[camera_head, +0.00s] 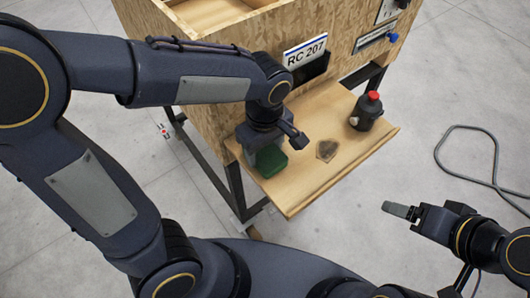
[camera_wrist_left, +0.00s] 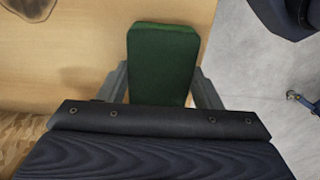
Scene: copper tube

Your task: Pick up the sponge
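The green sponge (camera_head: 270,162) is at the near left corner of the wooden shelf, directly under my left gripper (camera_head: 266,153). In the left wrist view the sponge (camera_wrist_left: 162,58) lies between the two grey fingers of my left gripper (camera_wrist_left: 162,78), one along each long side. No clear gap shows, but whether the fingers press on it cannot be told. Whether the sponge touches the shelf is also unclear. My right gripper (camera_head: 398,211) is over the floor at the right, away from the shelf, with nothing seen in it; its finger spacing is not clear.
The wooden shelf (camera_head: 310,185) has a raised front lip. A dark stain (camera_head: 327,149) and a dark bottle with a red cap (camera_head: 367,110) are to the sponge's right. The wooden box wall with the RC 207 sign (camera_head: 305,51) rises behind. A cable (camera_head: 466,172) lies on the floor.

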